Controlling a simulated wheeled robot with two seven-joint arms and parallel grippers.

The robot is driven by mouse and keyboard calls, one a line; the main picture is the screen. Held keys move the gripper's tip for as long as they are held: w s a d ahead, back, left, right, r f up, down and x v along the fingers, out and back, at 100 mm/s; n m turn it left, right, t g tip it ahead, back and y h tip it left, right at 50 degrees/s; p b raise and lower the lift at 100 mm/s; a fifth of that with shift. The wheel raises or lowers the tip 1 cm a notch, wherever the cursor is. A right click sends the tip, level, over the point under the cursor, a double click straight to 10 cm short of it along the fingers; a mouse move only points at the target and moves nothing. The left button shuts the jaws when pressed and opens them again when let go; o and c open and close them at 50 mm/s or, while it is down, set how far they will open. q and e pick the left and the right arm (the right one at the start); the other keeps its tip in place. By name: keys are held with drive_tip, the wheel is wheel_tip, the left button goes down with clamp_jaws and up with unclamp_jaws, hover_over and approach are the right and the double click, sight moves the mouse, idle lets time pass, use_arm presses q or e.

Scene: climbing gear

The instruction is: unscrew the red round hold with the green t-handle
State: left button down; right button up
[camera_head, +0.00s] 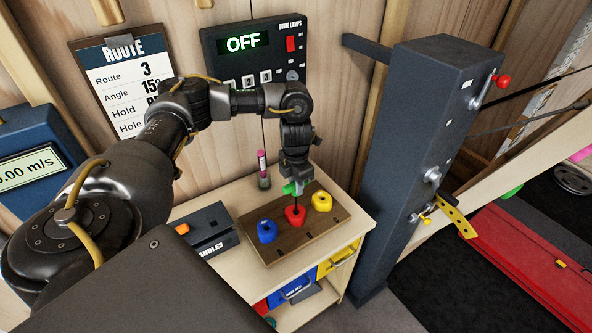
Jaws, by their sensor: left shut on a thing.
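The red round hold (295,216) sits on the brown wooden board (312,241), between a blue hold (267,232) and a yellow hold (321,201). My left gripper (294,184) points down above the red hold and is shut on the green t-handle (289,189). The handle's dark shaft runs down to the top of the red hold. The gripper hides part of the handle, and I cannot tell how deep the tip sits. My right gripper is not in view.
The board lies on a light wooden cabinet (206,207) with coloured bins below. A dark grey column (403,150) rises to the right.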

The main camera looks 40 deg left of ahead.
use_arm(q)
drive_tip(key=shift+f+b, duration=0.4)
drive_tip(key=shift+f, duration=0.55)
idle(0.3)
drive_tip(key=shift+r, duration=0.15)
drive_tip(key=n+p, duration=0.4)
drive_tip(key=n, duration=0.1)
drive_tip(key=shift+s+d+r, duration=0.1)
drive_tip(key=shift+r, duration=0.2)
drive_tip(key=shift+f+n, duration=0.4)
drive_tip(key=shift+n, duration=0.7)
drive_tip(key=n, duration=0.3)
drive_tip(key=shift+n, duration=0.4)
